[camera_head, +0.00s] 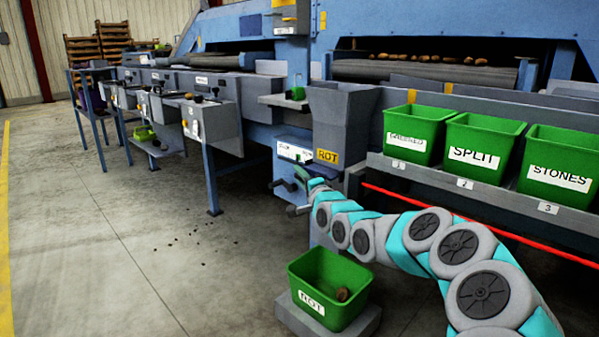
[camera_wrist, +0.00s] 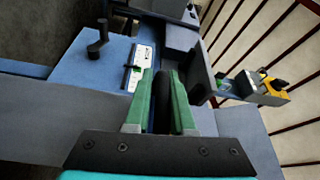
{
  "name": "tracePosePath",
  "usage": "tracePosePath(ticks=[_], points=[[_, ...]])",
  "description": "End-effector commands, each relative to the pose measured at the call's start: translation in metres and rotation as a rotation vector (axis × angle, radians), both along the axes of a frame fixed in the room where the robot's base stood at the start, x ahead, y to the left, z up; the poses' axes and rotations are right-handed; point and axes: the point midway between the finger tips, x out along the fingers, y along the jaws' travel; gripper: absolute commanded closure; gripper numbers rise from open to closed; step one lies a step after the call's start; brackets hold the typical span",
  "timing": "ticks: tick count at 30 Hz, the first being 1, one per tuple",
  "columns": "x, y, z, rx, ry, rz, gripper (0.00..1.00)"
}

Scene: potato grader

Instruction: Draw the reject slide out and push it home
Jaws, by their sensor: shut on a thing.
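The label plate also shows in the wrist view (camera_wrist: 141,66). My gripper (camera_head: 302,178) is at the front of this housing. In the wrist view, its two green fingers (camera_wrist: 164,95) are closed around a dark bar-like handle (camera_wrist: 163,112). Most of the handle is hidden between the fingers. A separate dark knob or lever (camera_wrist: 97,48) stands on the housing. I cannot tell how far out the slide is.
A green ROT bin (camera_head: 312,308) with a brown potato (camera_head: 343,295) inside stands on a low grey block (camera_head: 362,322) below my arm. Green bins, including SPLIT (camera_head: 478,153) and STONES (camera_head: 561,178), line the shelf at right. The floor at left is open, with small dark crumbs.

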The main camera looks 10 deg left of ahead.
Motion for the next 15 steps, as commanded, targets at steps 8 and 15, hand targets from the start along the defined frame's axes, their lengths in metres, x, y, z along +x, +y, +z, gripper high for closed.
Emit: tracePosePath(ticks=[8,15], points=[[-0.0006,0.0006,0.0053,0.002,-0.012,0.0,0.74],[-0.0006,0.0006,0.0031,0.002,-0.007,0.001,0.53]])
